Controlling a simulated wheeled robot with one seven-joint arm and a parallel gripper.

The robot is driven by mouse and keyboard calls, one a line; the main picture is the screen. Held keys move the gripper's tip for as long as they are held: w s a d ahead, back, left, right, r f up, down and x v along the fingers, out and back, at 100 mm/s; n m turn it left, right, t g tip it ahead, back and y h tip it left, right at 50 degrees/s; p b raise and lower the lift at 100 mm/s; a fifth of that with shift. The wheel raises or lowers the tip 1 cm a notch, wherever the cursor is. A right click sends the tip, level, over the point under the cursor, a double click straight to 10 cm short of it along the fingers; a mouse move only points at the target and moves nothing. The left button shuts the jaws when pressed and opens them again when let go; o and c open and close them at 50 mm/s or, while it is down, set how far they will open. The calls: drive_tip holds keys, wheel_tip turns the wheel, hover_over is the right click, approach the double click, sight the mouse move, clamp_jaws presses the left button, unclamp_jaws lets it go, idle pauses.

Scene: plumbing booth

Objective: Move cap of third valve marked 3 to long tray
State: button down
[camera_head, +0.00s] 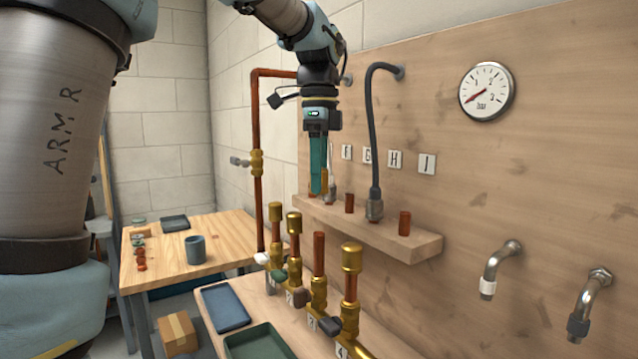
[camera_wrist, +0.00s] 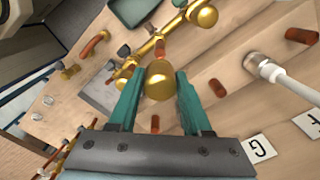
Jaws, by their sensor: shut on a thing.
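My gripper (camera_head: 318,190) is shut on a round brass cap (camera_wrist: 159,82), which sits between the teal fingertips in the wrist view. In the head view it hangs in front of the wall shelf, above the valve row. The third valve (camera_head: 319,290) has a bare copper pipe top (camera_head: 319,250) with no cap on it. The other valves in the row carry brass caps, such as the one at the right end (camera_head: 352,257). A blue-grey oblong tray (camera_head: 229,306) and a dark green tray (camera_head: 262,345) lie in front of the valves, both seemingly empty.
The wall shelf (camera_head: 420,245) holds copper stubs and a grey hose (camera_head: 371,130) close to my gripper. A copper pipe (camera_head: 256,170) rises behind. The wooden table (camera_head: 225,225) at left bears a cup (camera_head: 195,250), a dark tray (camera_head: 174,223) and small parts.

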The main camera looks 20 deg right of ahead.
drive_tip(key=shift+r+p, duration=1.45)
drive_tip(key=shift+r, duration=0.2)
